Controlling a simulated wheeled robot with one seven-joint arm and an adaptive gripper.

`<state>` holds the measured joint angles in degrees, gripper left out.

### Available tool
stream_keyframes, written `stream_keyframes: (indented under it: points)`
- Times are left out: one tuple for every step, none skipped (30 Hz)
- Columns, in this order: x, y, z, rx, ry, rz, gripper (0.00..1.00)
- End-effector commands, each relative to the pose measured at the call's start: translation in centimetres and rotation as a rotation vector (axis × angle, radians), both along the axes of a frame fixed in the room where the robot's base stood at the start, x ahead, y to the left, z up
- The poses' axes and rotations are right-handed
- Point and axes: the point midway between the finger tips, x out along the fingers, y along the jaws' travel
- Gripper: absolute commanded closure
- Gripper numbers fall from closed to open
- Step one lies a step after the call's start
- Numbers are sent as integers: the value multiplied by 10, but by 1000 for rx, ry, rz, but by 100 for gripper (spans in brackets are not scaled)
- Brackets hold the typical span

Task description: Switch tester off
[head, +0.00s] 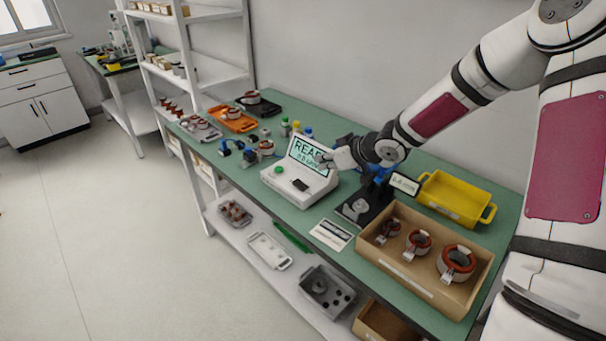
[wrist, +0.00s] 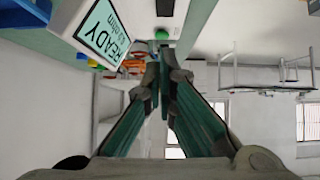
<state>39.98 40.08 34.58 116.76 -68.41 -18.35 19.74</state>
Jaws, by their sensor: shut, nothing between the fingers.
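The tester (head: 312,192) is a white box on the green bench with a tilted screen (head: 309,152) that reads READY and an ohm value. A green button (head: 278,170) and a black rocker switch (head: 300,185) are on its front ledge. My gripper (head: 322,158) is shut and empty, in front of the right part of the screen and above the ledge. In the wrist view my fingertips (wrist: 164,58) meet, with the green button (wrist: 161,34) and part of the black switch (wrist: 165,8) beyond them. The screen (wrist: 104,31) is at upper left there. I see no contact with the switch.
A cardboard box (head: 424,270) with copper-wound stators stands at the right front, with a yellow tray (head: 456,198) behind it. A black fixture (head: 358,208) and a printed card (head: 331,234) are right of the tester. Small parts and bottles lie to its left and behind.

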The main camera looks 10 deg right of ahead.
Motion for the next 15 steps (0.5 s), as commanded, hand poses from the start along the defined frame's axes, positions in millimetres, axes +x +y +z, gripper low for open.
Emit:
stream_keyframes:
  points:
    - [0,2,2,-3,-2,7,100]
    - [0,3,4,-2,-2,8,100]
    - [0,4,6,1,0,9,100]
    - [0,3,7,4,0,9,100]
    - [0,4,8,7,1,10,100]
    - [-1,4,9,7,2,11,100]
    - [-1,4,10,10,4,10,100]
    - [-1,4,10,11,4,10,100]
    - [-1,4,11,12,5,12,100]
    - [-1,5,11,13,5,11,100]
    - [-1,5,11,14,6,11,100]
    - [-1,4,11,14,6,11,100]
    - [-1,4,11,14,6,11,100]
    - [-1,4,11,14,6,10,100]
    - [-1,4,10,14,6,10,100]
